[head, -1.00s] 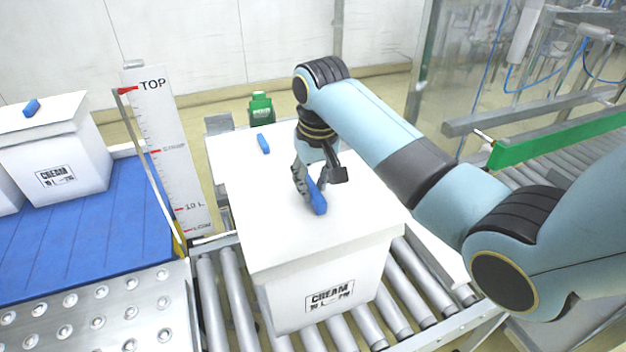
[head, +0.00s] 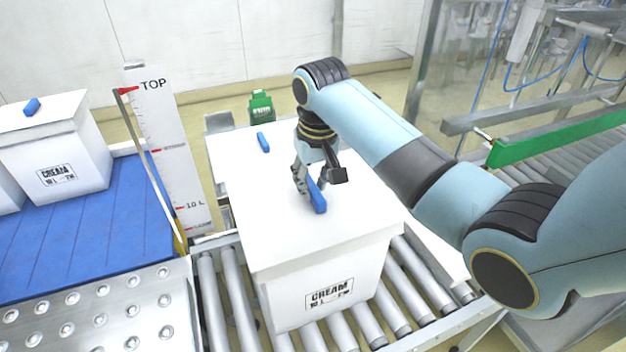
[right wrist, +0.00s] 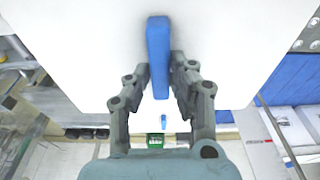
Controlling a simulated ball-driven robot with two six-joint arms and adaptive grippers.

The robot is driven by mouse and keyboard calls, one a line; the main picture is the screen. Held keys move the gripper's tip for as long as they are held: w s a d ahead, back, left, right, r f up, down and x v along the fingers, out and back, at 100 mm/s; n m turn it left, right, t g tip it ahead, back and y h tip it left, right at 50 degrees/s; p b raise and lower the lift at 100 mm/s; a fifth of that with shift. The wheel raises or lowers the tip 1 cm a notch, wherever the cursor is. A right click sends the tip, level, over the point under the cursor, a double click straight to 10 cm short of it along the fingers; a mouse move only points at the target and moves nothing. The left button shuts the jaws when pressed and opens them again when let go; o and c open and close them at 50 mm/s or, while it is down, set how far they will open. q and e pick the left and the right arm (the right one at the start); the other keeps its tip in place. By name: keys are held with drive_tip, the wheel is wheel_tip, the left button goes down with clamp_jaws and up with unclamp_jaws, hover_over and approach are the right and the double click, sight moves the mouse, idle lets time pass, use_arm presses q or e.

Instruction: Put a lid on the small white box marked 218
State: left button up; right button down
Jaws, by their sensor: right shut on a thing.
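A white box (head: 334,293) marked CREAM stands on the rollers; the rest of its mark is too small to read. A white lid (head: 275,215) with a blue handle (head: 318,199) lies over its top. My right gripper (head: 311,192) is shut on this handle. In the right wrist view, the fingers (right wrist: 170,85) are on both sides of the blue handle (right wrist: 158,50), above the white lid (right wrist: 85,40). A second blue handle (head: 263,143) shows on a white surface behind. My left gripper is not in view.
Another lidded white box (head: 75,165) marked CREAM stands on the blue belt (head: 90,235) at left. A measuring board (head: 170,150) marked TOP stands between. A green object (head: 261,106) is behind the box. Bare rollers (head: 215,300) lie left of the box.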

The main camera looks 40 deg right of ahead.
idle(0.3)
drive_tip(key=c, duration=0.6)
unclamp_jaws()
drive_tip(key=shift+r, duration=4.5)
